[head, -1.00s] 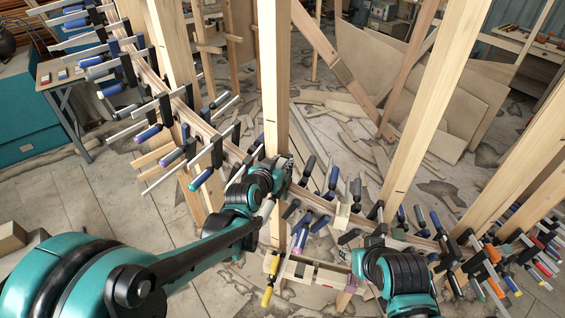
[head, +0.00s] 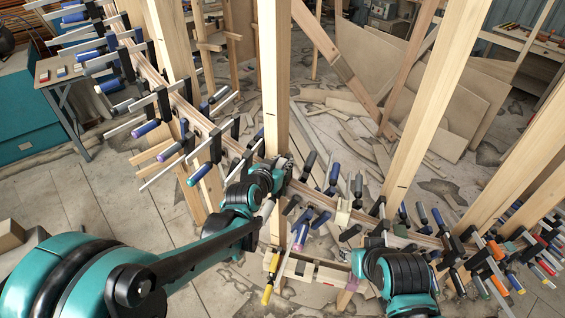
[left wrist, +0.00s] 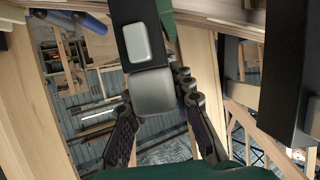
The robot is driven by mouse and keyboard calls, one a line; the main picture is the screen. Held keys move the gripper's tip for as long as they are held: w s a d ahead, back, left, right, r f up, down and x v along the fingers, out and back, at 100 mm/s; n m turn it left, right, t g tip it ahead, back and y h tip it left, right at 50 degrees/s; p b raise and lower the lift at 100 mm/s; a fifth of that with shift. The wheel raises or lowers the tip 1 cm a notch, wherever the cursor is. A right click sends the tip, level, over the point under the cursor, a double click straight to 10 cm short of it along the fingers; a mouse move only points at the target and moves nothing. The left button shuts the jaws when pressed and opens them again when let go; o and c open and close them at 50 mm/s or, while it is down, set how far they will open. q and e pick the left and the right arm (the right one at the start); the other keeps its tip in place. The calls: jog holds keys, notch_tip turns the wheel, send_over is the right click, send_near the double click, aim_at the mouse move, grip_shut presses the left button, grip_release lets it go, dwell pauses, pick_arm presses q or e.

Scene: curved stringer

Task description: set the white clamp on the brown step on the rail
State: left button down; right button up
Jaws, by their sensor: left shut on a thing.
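My left gripper (head: 283,165) is at the rail (head: 232,146), beside the tall middle post. In the left wrist view its two fingers (left wrist: 162,122) stand either side of a black bar with light grey pads (left wrist: 152,92), which looks like part of the clamp it is shut on. A pale whitish handle (head: 267,209) shows beside my left wrist in the head view and seems to belong to that clamp. The jaw contact is hidden by the wrist. I cannot pick out the brown step with certainty. My right arm is at the lower right; its gripper is hidden.
Many clamps with blue, black and purple handles line the curved rail on both sides. A yellow-handled clamp (head: 268,293) hangs below the gripper. Upright posts (head: 273,85) (head: 425,110) stand close by. A cream block (head: 342,216) sits right of the gripper.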

pick_arm(q)
jog(key=shift+f, duration=0.35)
jog(key=shift+f+b, duration=0.15)
jog(key=shift+b, duration=0.25)
jog(key=shift+f+b, duration=0.4)
jog(key=c, duration=1.2)
grip_release()
jog(key=v, duration=1.2)
jog(key=shift+s+a, duration=0.1)
